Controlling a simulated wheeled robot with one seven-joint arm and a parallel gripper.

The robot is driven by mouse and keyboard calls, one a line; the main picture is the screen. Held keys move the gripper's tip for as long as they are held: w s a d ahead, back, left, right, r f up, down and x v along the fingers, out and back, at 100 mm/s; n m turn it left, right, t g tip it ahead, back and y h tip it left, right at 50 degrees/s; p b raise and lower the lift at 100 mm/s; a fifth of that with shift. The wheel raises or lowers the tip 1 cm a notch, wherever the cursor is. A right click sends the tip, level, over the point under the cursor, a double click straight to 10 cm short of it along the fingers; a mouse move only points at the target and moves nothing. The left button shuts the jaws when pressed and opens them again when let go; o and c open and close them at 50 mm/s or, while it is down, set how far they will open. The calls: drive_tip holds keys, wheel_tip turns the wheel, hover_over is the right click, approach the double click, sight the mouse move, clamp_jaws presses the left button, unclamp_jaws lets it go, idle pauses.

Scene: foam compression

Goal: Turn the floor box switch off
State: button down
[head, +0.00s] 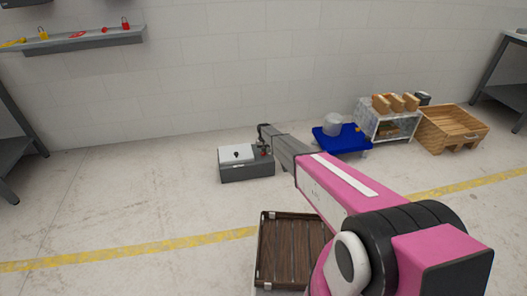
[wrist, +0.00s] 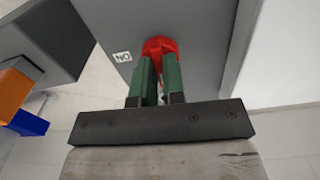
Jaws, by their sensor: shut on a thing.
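The floor box (head: 246,172) is a low grey box on the floor by the back wall, with a light panel on top. In the wrist view its grey face (wrist: 205,30) carries a red switch knob (wrist: 160,45) and a small white label (wrist: 122,57) that reads "NO" as seen, possibly "ON" upside down. My gripper (wrist: 159,72) has its green fingers shut on the red knob, one on either side. In the head view my arm reaches the box's right end, and my gripper (head: 265,146) partly hides the switch there.
A blue platform (head: 330,142) with a grey pot stands right of the box. Beyond it are a grey shelf unit (head: 368,119) with wooden blocks and a wooden crate (head: 455,132). A brown-lined tray (head: 290,250) is in front. The floor left of the box is clear.

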drive_tip(key=shift+n, duration=0.3)
idle(0.4)
drive_tip(key=c, duration=1.2)
unclamp_jaws()
wheel_tip(320, 180, up, 11)
drive_tip(key=shift+f, duration=0.1)
